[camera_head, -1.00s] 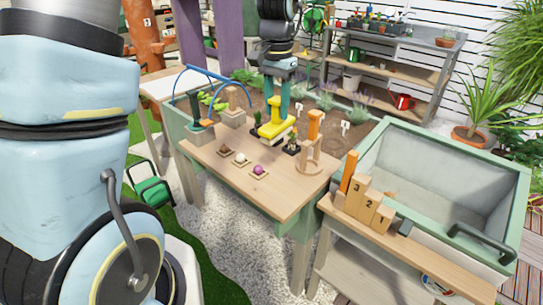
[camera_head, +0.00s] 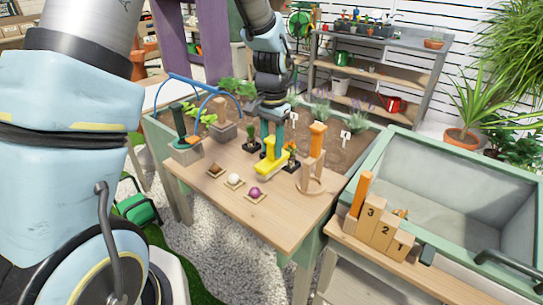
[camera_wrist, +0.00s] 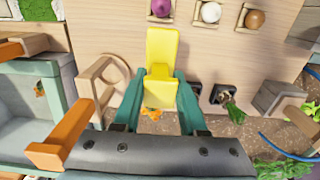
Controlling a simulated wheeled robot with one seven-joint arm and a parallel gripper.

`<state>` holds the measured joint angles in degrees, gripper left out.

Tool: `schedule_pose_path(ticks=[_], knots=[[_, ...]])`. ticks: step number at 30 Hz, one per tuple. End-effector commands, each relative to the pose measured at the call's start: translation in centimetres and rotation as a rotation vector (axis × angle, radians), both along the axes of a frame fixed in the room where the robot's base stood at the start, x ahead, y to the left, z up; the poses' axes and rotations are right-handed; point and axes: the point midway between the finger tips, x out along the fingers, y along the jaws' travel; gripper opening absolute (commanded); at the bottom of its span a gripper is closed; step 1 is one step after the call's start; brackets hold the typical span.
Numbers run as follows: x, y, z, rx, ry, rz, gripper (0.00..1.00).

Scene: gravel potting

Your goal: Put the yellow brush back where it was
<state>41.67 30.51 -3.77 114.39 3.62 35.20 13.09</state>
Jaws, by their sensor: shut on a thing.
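A wooden stand (camera_head: 311,180) with an orange-topped tool (camera_head: 317,138) is just right of the brush, also seen in the wrist view (camera_wrist: 97,85).
Brown, white and purple bulbs (camera_head: 255,192) sit on small trays in front of the brush. Small black pots with plants (camera_head: 252,140) stand close behind it. A grey block with a green-handled tool (camera_head: 180,125) is at left. A numbered step block (camera_head: 380,228) stands by the sink.

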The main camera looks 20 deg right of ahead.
Motion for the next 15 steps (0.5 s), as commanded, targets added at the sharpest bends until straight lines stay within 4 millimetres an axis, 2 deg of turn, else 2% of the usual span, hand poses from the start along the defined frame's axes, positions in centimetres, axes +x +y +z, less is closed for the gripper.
schedule_pose_path(ticks=[9,15], knots=[[0.0,0.0,-3.5,0.001,0.000,0.000,0.00],[0.0,0.0,-3.6,0.000,-0.001,0.000,0.00]])
